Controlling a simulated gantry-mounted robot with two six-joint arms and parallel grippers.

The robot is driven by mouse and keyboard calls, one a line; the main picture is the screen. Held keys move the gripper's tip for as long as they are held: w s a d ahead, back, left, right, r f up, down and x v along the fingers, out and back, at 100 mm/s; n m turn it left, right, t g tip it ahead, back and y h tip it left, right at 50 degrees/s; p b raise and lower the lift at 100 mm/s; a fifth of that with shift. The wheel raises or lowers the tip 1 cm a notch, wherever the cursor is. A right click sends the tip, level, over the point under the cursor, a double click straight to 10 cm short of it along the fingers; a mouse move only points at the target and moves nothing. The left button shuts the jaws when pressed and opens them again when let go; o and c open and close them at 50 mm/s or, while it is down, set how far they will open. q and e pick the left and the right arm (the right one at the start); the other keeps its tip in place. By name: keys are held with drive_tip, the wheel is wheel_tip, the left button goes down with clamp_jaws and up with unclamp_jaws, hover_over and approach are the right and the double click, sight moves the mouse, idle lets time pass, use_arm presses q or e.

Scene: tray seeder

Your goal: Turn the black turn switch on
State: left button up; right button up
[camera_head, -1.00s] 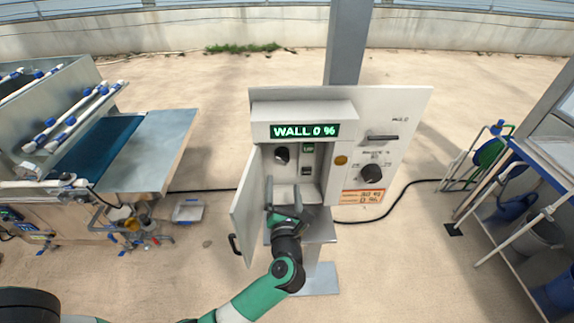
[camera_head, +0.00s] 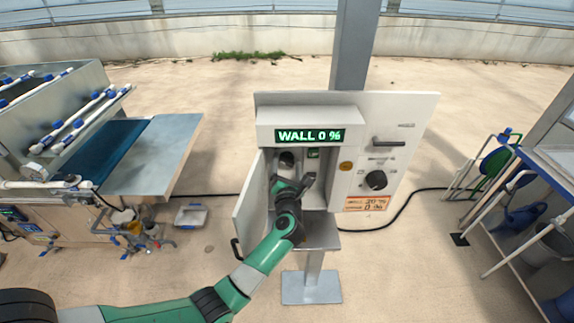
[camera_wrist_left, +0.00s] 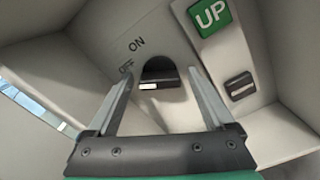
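The black turn switch (camera_head: 286,160) is on the back wall inside the open white control box. In the left wrist view the switch (camera_wrist_left: 160,72) has a white mark at its lower left, with ON and OFF printed to its upper left. The mark lies on the OFF side. My left gripper (camera_head: 292,181) reaches into the box, just below the switch. In the left wrist view its open fingers (camera_wrist_left: 160,76) stand on either side of the switch, with gaps visible; touching cannot be judged. My right gripper is not in view.
A green UP button (camera_wrist_left: 210,14) and a black rocker (camera_wrist_left: 240,86) are right of the switch. The open door (camera_head: 248,205) stands left of my arm. A "WALL 0 %" display (camera_head: 310,136) sits above. A black knob (camera_head: 375,180) is on the right panel.

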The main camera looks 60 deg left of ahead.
use_arm(q)
drive_tip(key=c, duration=1.2)
drive_tip(key=shift+c, duration=0.2)
drive_tip(key=shift+r+m+p, duration=0.2)
drive_tip(key=shift+m+p, duration=0.5)
drive_tip(key=shift+p, duration=0.35)
drive_tip(key=m+p, duration=0.7)
drive_tip(key=shift+m, duration=0.3)
drive_tip(key=shift+f+m+p, duration=0.2)
drive_tip(key=shift+m+p, duration=0.6)
drive_tip(key=shift+m, duration=0.7)
